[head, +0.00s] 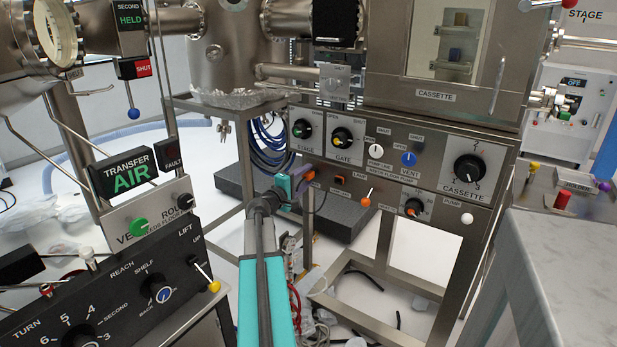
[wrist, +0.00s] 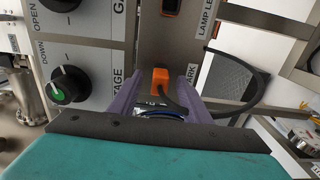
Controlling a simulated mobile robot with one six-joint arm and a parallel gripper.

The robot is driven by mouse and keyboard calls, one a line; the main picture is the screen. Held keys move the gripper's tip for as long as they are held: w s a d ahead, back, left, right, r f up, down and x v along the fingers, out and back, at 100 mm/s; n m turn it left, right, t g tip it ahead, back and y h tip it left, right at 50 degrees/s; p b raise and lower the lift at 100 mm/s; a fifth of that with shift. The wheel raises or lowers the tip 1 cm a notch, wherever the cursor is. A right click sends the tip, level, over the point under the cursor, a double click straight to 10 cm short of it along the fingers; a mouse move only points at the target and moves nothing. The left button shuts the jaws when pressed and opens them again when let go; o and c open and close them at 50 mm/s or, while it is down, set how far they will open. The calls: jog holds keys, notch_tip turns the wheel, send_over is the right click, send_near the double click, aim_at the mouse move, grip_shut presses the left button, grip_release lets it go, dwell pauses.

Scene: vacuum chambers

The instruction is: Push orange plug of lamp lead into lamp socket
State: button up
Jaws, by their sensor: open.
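The orange plug (wrist: 160,78) is on the panel face beside a label ending in "ARK". Whether it is seated in a holder there I cannot tell. In the head view the plug (head: 309,174) shows just past my gripper's tips. My gripper (head: 300,182) is open; in the wrist view its two purple fingers stand on either side of the plug, with no clear contact. The black lamp lead (wrist: 258,92) runs from the plug and loops to the right. A dark socket with an orange inside (wrist: 171,6), apparently the lamp socket, is near the LAMP LEAD label; it also shows in the head view (head: 340,180).
The STAGE knob (wrist: 68,85) and GATE knob (head: 342,136) are on the panel near my gripper. An orange-tipped toggle (head: 367,200) and another knob (head: 414,207) are to the right. Blue hoses (head: 268,145) hang behind. A grey slab (head: 345,215) lies low behind the frame.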

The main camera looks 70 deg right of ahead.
aim_at(306, 177)
grip_shut()
jog(key=shift+a, duration=0.4)
jog(key=shift+w+a, duration=0.15)
jog(key=shift+a, duration=0.15)
jog(key=shift+b+v, duration=0.7)
jog(key=shift+v, duration=1.55)
jog(key=shift+s+a+b, duration=1.3)
jog(key=shift+s+a, duration=0.9)
jog(key=shift+s, duration=2.95)
jog(key=shift+b+x, duration=0.5)
jog(key=shift+x, duration=1.95)
